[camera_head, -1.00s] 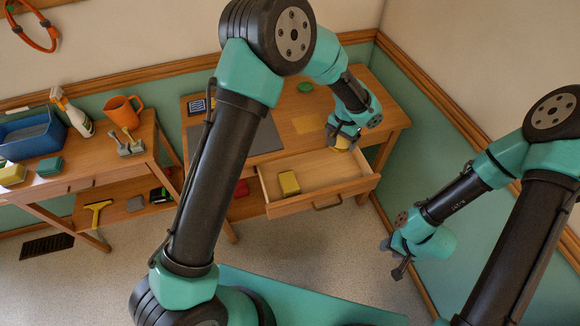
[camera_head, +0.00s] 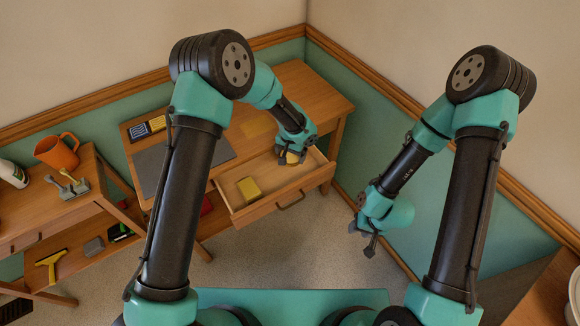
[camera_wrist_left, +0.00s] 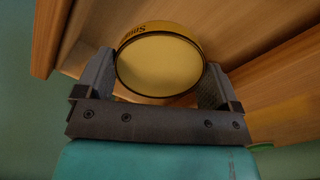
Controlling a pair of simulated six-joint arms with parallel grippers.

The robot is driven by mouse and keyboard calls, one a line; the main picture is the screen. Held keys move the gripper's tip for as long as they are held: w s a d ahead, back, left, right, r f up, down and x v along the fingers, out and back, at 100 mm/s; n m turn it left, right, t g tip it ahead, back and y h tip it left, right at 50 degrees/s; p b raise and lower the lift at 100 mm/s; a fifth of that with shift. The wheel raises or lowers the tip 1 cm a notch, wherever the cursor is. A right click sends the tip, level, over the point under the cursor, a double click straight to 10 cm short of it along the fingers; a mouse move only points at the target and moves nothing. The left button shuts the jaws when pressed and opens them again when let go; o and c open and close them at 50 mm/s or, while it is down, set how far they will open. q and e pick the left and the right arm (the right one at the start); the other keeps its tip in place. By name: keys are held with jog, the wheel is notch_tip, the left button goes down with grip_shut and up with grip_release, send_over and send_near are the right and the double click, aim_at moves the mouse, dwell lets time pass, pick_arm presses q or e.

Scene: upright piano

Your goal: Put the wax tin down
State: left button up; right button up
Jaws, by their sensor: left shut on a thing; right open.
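The wax tin (camera_head: 292,158) is a round, yellow tin held at the open drawer (camera_head: 270,195) of the desk. My left gripper (camera_head: 288,155) is shut on it, over the drawer's back right part. In the left wrist view the tin (camera_wrist_left: 160,68) sits between both fingers of the gripper (camera_wrist_left: 155,82), its flat round face toward the camera and dark lettering on its side. I cannot tell whether the tin touches the drawer floor. My right gripper (camera_head: 365,238) is open and empty, to the right of the desk and clear of it.
The drawer's middle is free.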

aim_at(291, 155)
pick_arm(q)
jog(key=shift+f, duration=1.85)
jog(key=shift+f, duration=2.25)
jog(key=shift+f, duration=0.15)
jog(key=o, duration=0.8)
jog(key=shift+c, duration=0.2)
notch_tip(291, 155, up, 12)
jog(key=shift+r, duration=0.2)
